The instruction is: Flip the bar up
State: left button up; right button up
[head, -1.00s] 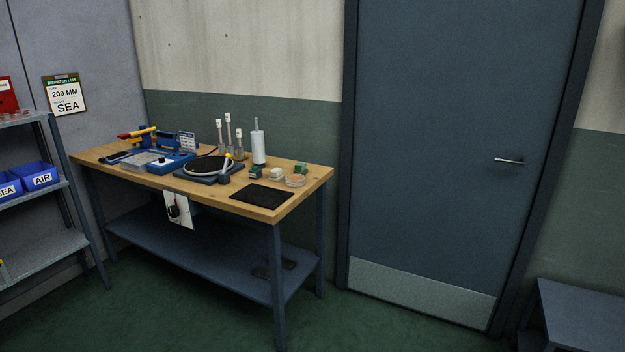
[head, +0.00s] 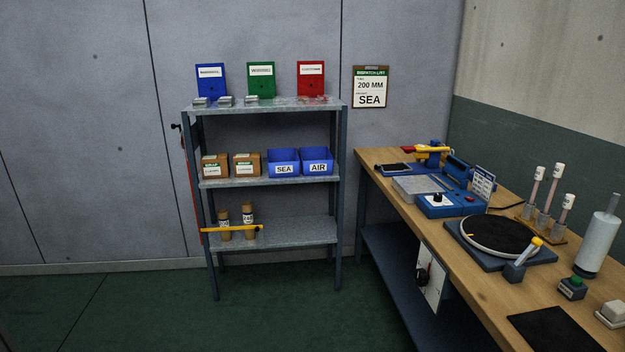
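A yellow bar (head: 230,229) lies level across the front of the lowest shelf, on the left part of the grey metal shelf unit (head: 320,236). It passes in front of two brown tubes (head: 248,212) that stand on that shelf. The bar's left end is close to the left post, and its right end has a small dark tip. The left post also carries a long red strip (head: 192,185). Neither of my grippers is in view.
Blue bins (head: 283,168) and small boxes fill the middle shelf. A wooden workbench (head: 455,262) with a turntable (head: 497,236) and a blue device with a yellow handle stands right of the shelf. The green floor (head: 140,312) before the shelf is clear.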

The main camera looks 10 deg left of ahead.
aim_at(257, 228)
jog(key=i+u, duration=0.4)
jog(key=i+l+u, duration=0.2)
jog(key=i+u, duration=0.15)
jog(key=i+l+u, duration=0.4)
jog(key=i+j, duration=0.15)
jog(key=i, duration=0.75)
jog(key=i+j, duration=0.15)
jog(key=i, duration=0.75)
